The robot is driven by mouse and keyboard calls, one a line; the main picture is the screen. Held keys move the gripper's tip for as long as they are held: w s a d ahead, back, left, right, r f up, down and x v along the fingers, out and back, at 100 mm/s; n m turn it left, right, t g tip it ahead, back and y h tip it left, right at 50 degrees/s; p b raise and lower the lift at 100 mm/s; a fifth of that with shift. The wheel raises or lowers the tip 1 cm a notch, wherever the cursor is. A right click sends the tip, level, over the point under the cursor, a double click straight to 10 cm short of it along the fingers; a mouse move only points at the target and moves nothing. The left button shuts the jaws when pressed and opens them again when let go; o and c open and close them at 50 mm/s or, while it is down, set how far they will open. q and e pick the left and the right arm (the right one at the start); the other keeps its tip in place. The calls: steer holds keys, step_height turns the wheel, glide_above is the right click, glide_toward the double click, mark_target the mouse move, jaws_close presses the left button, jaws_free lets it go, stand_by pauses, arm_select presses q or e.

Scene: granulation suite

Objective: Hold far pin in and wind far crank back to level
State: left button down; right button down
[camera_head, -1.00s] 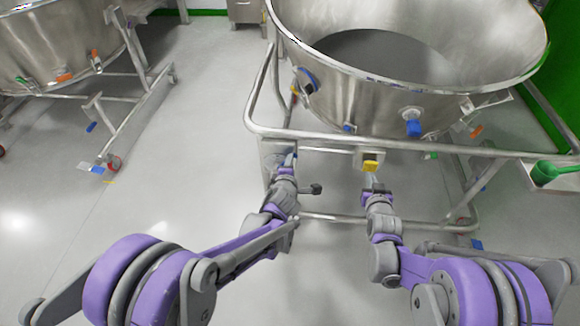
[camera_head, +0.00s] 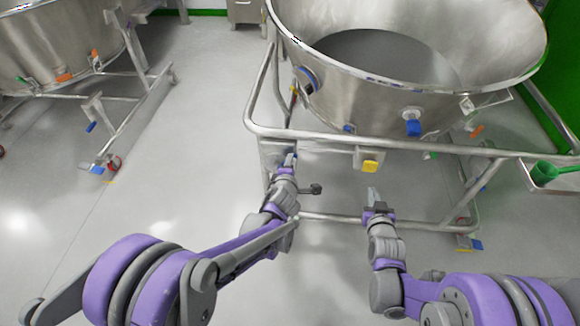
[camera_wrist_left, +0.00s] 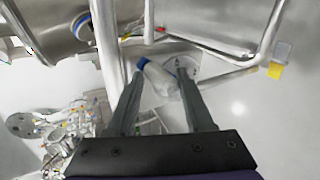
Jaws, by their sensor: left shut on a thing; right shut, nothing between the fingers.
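The steel bowl (camera_head: 370,110) hangs in a tubular frame (camera_head: 400,147). A yellow-faced knob (camera_head: 370,166), possibly the far pin, sits on a small block under the front rail; it also shows in the left wrist view (camera_wrist_left: 275,71). My right gripper (camera_head: 374,194) is shut and empty, below the knob and apart from it. My left gripper (camera_head: 290,160) is at the frame's left corner. In the left wrist view its fingers (camera_wrist_left: 160,95) close around a pale handle with a blue end (camera_wrist_left: 160,78), seemingly the far crank's. A round metal plate (camera_wrist_left: 185,68) lies behind it.
Blue knobs (camera_head: 413,128) stick out of the bowl's wall. A green scoop (camera_head: 553,171) rests in a tray at the right. A second bowl on a frame (camera_head: 60,50) stands at the back left. The floor (camera_head: 190,150) between them is clear.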

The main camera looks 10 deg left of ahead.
arm_select(q)
steer(key=shift+w+d+r, duration=0.15)
steer(key=shift+d, duration=0.1)
steer(key=shift+c, duration=2.4)
jaws_free()
steer(key=shift+s, duration=0.55)
steer(key=s, duration=0.9)
steer(key=shift+a, duration=0.15)
